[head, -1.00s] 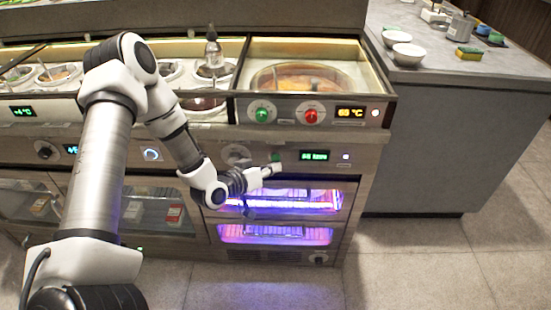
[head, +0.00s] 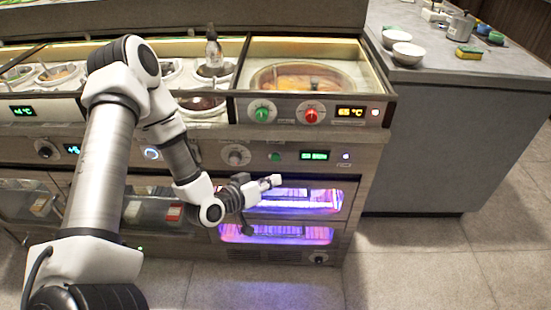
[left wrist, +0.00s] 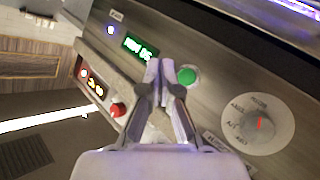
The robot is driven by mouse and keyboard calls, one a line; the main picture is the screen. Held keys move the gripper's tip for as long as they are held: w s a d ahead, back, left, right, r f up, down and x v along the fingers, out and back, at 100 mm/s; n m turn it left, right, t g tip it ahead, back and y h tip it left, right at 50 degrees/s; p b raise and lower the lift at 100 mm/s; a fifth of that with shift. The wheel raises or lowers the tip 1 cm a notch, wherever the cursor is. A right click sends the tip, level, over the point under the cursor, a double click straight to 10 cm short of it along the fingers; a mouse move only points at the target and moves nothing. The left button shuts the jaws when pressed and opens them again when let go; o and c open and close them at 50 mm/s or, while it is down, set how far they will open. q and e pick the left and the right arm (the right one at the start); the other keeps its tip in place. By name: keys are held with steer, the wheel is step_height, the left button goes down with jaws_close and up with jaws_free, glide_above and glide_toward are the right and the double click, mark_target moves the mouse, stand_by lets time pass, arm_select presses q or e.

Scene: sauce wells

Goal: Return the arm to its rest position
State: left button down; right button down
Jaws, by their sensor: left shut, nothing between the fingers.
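My left gripper (head: 273,181) is in front of the counter's lower front, by the purple-lit drawers. It is shut and empty. In the left wrist view its closed fingers (left wrist: 158,82) show in the middle, in front of the control panel, with the green button (left wrist: 187,76) just right of the tips. I cannot tell from this view how far the fingertips are from the panel. My left arm (head: 105,150) reaches in from the left, bent at the elbow. My right gripper is not in view.
The counter front carries a grey knob (head: 236,155), a green knob (head: 262,112), a red knob (head: 311,113) and a green display (head: 314,156). A sauce well (head: 300,75) is above. A grey side counter (head: 450,130) stands right. The floor (head: 440,260) at front right is clear.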

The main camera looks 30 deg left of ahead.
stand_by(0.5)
arm_select(q)
steer(key=s+d+f+m+g, duration=0.2)
steer(key=s+d+f+g, duration=0.3)
steer(key=s+f, duration=0.4)
steer(key=s+d+f+m+g, duration=0.2)
steer(key=s+d+f+g, duration=0.35)
steer(key=s+f, duration=0.3)
steer(key=s+a+f+n+g+y, duration=0.1)
steer(key=s+a+f+g+y, duration=0.15)
steer(key=s, duration=0.55)
step_height(320, 180, up, 15)
steer(key=g+p, duration=0.1)
steer(key=p, duration=1.3)
steer(key=shift+s+r, duration=0.15)
steer(key=shift+s, duration=0.1)
steer(key=shift+y, duration=0.25)
stand_by(2.4)
